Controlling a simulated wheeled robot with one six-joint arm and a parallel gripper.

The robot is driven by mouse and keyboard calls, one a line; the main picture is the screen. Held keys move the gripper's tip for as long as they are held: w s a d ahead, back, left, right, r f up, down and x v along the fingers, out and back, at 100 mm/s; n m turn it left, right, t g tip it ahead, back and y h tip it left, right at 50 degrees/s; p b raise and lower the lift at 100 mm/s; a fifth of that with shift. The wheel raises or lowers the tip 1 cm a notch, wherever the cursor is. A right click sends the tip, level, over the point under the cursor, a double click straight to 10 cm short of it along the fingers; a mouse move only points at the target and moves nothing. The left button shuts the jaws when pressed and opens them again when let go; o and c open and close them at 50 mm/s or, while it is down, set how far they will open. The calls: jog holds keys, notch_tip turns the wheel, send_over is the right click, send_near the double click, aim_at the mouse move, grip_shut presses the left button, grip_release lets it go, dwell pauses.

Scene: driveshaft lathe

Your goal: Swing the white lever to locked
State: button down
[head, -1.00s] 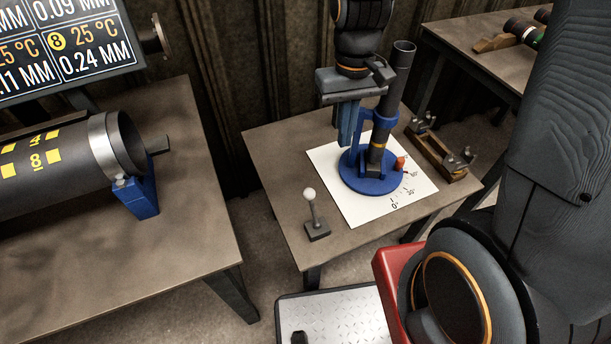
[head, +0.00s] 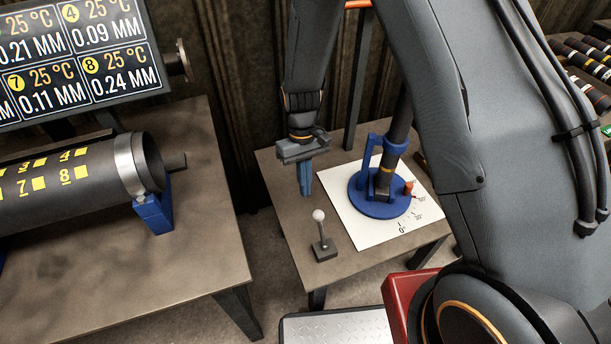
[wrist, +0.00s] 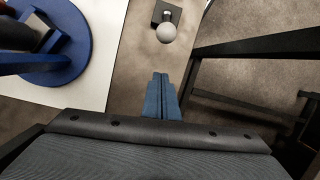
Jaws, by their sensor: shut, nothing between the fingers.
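The white lever (head: 319,216) is a short grey stick with a white ball on top, standing on a small dark base at the front left of the small table. It leans slightly to the left in the head view. My gripper (head: 305,190) points down with its blue fingers closed together and empty, behind the lever and apart from it. In the wrist view the closed fingers (wrist: 160,78) point toward the white ball (wrist: 166,33), with a gap between them. No lock marking on the lever is readable.
A blue round fixture (head: 372,205) holds an upright dark shaft (head: 399,125) on a white sheet (head: 356,236) with angle marks, right of the lever. A larger table (head: 200,265) with a lathe cylinder (head: 80,180) stands at left. The table around the lever is clear.

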aim_at(321, 227)
jog(key=shift+s+d+f+p, duration=0.25)
jog(key=shift+s+f+p, duration=0.2)
jog(key=shift+s, duration=0.25)
jog(key=shift+s+d+f+p, duration=0.3)
jog(key=shift+s+f+p, duration=0.1)
jog(key=shift+s, duration=0.35)
jog(key=shift+s+d+f+p, duration=0.25)
jog(key=shift+s+f+p, duration=0.15)
jog(key=shift+s, duration=0.3)
